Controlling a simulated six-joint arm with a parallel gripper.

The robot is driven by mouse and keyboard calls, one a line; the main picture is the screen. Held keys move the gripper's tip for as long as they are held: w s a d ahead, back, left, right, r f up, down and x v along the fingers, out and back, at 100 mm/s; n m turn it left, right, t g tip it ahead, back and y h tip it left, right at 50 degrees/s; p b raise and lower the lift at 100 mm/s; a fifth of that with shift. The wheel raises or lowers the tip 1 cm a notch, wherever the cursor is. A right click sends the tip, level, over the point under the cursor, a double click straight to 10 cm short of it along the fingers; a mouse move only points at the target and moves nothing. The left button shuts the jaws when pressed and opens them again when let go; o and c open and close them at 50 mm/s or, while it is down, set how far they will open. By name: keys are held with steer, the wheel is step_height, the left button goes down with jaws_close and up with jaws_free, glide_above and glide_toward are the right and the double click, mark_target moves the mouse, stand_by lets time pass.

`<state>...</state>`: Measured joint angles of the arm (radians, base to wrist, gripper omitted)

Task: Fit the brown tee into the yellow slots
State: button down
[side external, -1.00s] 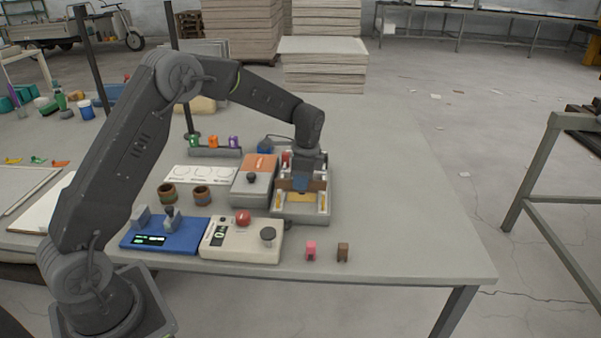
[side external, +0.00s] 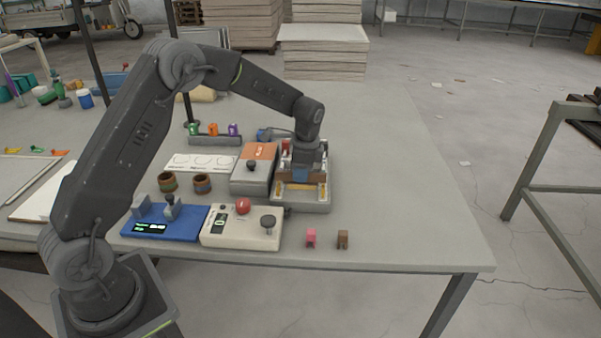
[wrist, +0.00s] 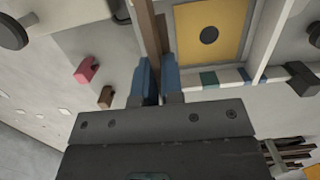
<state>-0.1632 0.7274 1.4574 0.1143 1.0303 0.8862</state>
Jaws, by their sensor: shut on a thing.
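My gripper (wrist: 157,82) has two blue fingers shut on the brown tee (wrist: 148,30). The tee shows as a long brown bar running up out of the wrist view, and in the side view as brown pieces either side of the fingers (side external: 301,175). The tee is over the grey fixture (side external: 312,207), low down. Yellow parts of the fixture (side external: 322,191) show just below and beside it. The wrist view has a yellow plate (wrist: 231,35) with a dark round hole, right of the bar. Whether the tee sits in the slots is hidden.
A grey box with an orange top (side external: 260,151) stands close left of the fixture. A cream control box (side external: 235,239) with a red button is in front left. A pink block (side external: 311,238) and a small brown block (side external: 343,240) lie in front. The table's right side is clear.

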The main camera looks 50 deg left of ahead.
mark_target(300, 194)
steer(key=shift+f, duration=2.15)
stand_by(0.4)
steer(key=c, duration=1.2)
jaws_free()
steer(key=shift+o, duration=0.2)
steer(key=r, duration=0.8)
steer(key=w+d+r, duration=0.1)
steer(key=r, duration=0.3)
steer(key=shift+r, duration=0.25)
steer(key=shift+w+d+r, duration=0.1)
steer(key=shift+r, duration=0.5)
